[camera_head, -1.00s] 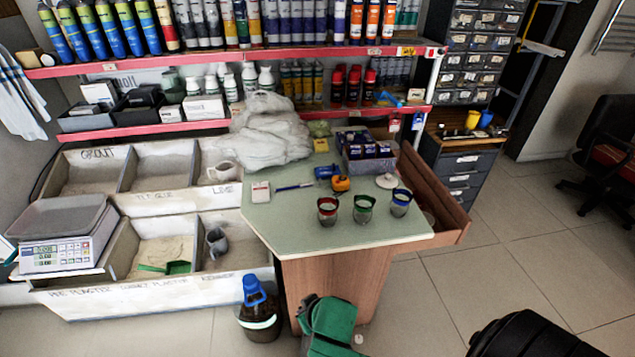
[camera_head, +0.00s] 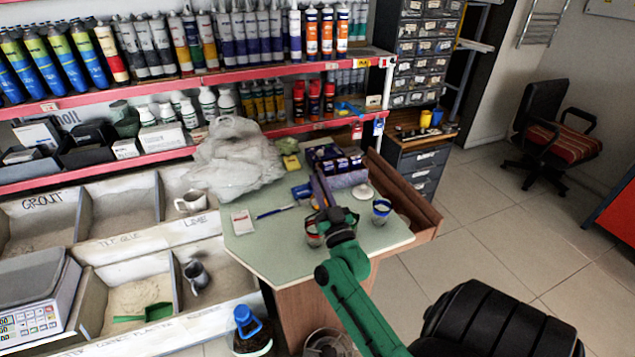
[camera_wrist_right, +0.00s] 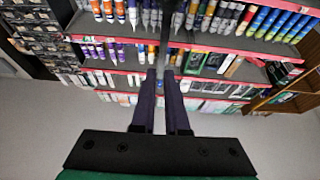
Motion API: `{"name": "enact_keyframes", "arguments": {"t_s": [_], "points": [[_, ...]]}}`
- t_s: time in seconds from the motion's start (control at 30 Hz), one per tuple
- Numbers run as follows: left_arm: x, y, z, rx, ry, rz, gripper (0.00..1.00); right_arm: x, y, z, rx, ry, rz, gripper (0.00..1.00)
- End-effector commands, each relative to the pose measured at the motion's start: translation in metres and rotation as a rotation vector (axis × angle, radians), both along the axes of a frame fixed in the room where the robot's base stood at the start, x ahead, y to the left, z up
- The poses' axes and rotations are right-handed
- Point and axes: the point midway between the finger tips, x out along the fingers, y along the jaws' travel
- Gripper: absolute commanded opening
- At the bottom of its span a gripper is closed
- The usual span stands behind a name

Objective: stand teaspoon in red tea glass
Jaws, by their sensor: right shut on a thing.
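The red tea glass (camera_head: 313,233) stands on the green-topped table, left of my right arm's wrist and partly covered by it. The blue-rimmed glass (camera_head: 381,212) stands to the right of the arm. The green-rimmed glass is hidden behind the arm. My right gripper (camera_head: 319,188) is above the table, behind the red glass in the picture; it also shows in the right wrist view (camera_wrist_right: 167,78). Its fingers are shut on a thin grey upright thing, seemingly the teaspoon (camera_wrist_right: 164,45). The spoon cannot be made out in the head view. My left gripper is not in view.
On the table (camera_head: 265,255) are a white box (camera_head: 242,222), a blue pen (camera_head: 275,211) and a tray of dark boxes (camera_head: 335,160). A plastic bag (camera_head: 235,160) lies at the back left. The table's front left is clear.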

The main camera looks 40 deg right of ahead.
Motion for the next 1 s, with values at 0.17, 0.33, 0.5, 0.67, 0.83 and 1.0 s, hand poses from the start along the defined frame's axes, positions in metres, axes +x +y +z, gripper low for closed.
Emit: {"name": "enact_keyframes", "arguments": {"t_s": [0.17,0.33,0.5,0.67,0.83,1.0], "points": [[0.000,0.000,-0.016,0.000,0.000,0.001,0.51,0.000,0.001,-0.016,-0.002,0.003,0.003,0.00],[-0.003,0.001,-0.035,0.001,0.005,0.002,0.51,0.001,0.001,-0.033,-0.001,0.003,0.005,0.00],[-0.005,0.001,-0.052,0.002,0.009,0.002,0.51,0.001,0.001,-0.049,-0.002,0.003,0.005,0.00],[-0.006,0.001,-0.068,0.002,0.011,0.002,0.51,0.001,0.001,-0.064,-0.002,0.003,0.006,0.00],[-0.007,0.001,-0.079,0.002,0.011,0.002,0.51,0.001,0.001,-0.080,-0.002,0.004,0.005,0.00],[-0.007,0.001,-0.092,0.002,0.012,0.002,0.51,0.001,0.001,-0.097,-0.002,0.004,0.006,0.00]]}}
